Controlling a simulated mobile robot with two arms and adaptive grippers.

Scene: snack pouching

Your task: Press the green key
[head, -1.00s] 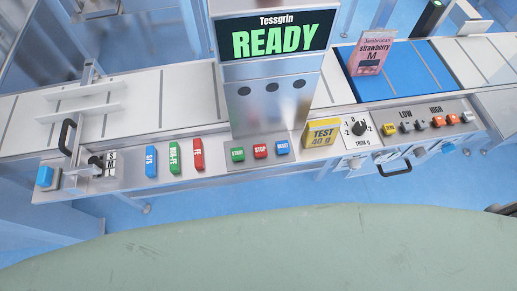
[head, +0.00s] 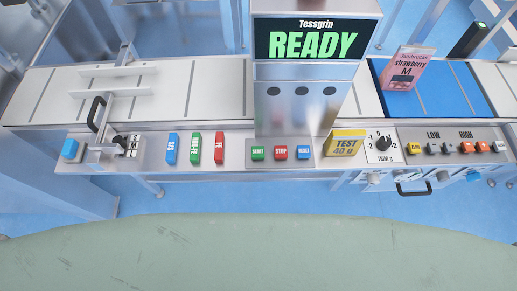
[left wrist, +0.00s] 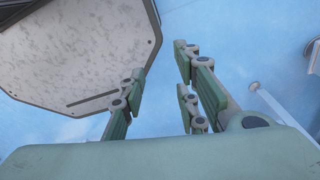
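A small green START key (head: 258,153) sits at the left of a row of three on the panel under the display. A red STOP key (head: 281,153) and a blue RESET key (head: 303,152) are beside it. A taller green key (head: 195,147) stands further left between a blue key (head: 172,149) and a red one (head: 219,148). The display (head: 315,40) reads READY in green. My left gripper (left wrist: 160,85) is open and empty in the left wrist view, with blue floor behind its fingers. Neither gripper shows in the head view.
A yellow TEST 40 g block (head: 345,143), a trim knob (head: 383,142) and several small switches are on the right. A pink strawberry pouch (head: 405,70) stands on the blue belt (head: 450,92). A black handle (head: 96,113) is at the left.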

